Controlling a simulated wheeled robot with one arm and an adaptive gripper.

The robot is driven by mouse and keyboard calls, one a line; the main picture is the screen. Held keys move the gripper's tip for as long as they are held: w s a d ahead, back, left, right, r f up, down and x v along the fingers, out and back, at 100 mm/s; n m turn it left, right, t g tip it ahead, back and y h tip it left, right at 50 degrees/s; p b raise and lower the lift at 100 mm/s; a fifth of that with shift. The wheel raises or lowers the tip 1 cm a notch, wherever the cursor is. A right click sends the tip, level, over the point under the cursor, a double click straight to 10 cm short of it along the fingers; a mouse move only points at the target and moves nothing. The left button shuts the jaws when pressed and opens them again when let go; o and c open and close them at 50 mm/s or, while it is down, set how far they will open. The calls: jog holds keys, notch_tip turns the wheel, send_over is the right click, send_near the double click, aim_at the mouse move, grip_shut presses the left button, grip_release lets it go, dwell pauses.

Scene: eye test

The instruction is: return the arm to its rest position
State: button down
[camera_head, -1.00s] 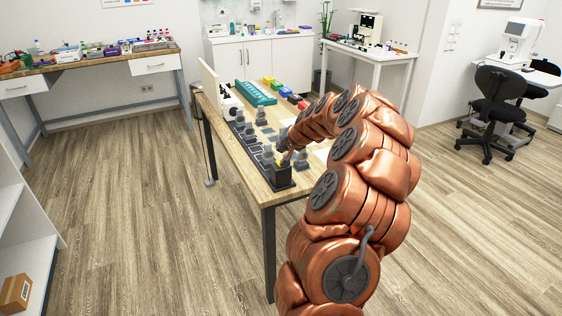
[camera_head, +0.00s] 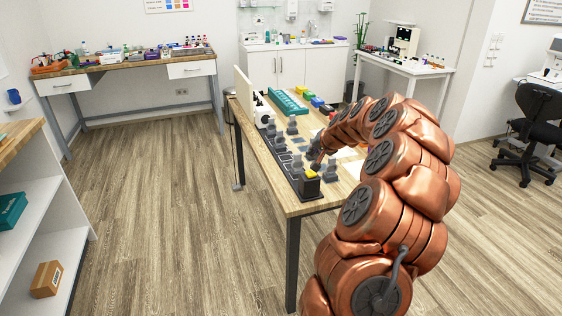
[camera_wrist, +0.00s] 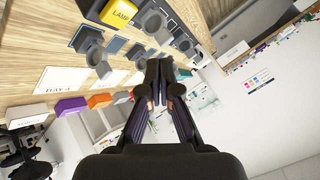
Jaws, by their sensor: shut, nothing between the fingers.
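My copper arm (camera_head: 400,190) reaches from the lower right of the head view over the wooden table (camera_head: 292,206). In the wrist view my gripper (camera_wrist: 158,72) points up the picture, its dark fingers together and nothing between them. In the head view the arm's end is small, close to a yellow-topped dark block (camera_head: 309,188) at the table's near corner. I cannot tell its exact gap from the block. A yellow piece marked LAMP (camera_wrist: 121,15) shows at the top of the wrist view, apart from the fingers.
Grey holders (camera_head: 280,143) stand in a row along the table's left side. A teal rack (camera_head: 288,102) and coloured boxes (camera_head: 308,97) stand farther back. A white panel (camera_head: 243,92) rises at the back left. A shelf unit (camera_head: 50,205) is at far left. Open floor lies between.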

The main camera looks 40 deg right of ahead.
jog(key=a+r+n+g+y+p, duration=0.1)
jog(key=a+r+n+y, duration=0.25)
jog(key=a, duration=1.55)
jog(key=s+a+r+n+g+y+p, duration=0.15)
jog(key=s+a, duration=0.25)
jog(key=a, duration=0.4)
jog(key=s+a+r+n+g, duration=0.1)
jog(key=s+a+n+g, duration=0.15)
jog(key=s+a, duration=0.45)
jog(key=s+a+f+n+g+h+p, duration=0.1)
jog(key=s+a, duration=0.4)
jog(key=s, duration=0.8)
jog(key=s+a+f+n+g+h+p, duration=0.1)
jog(key=s+a+n+g, duration=0.2)
jog(key=s, duration=1.1)
jog(key=shift+a+g+h+p, duration=0.4)
jog(key=shift+a+g, duration=0.5)
jog(key=shift+a, duration=0.2)
jog(key=shift+d, duration=0.15)
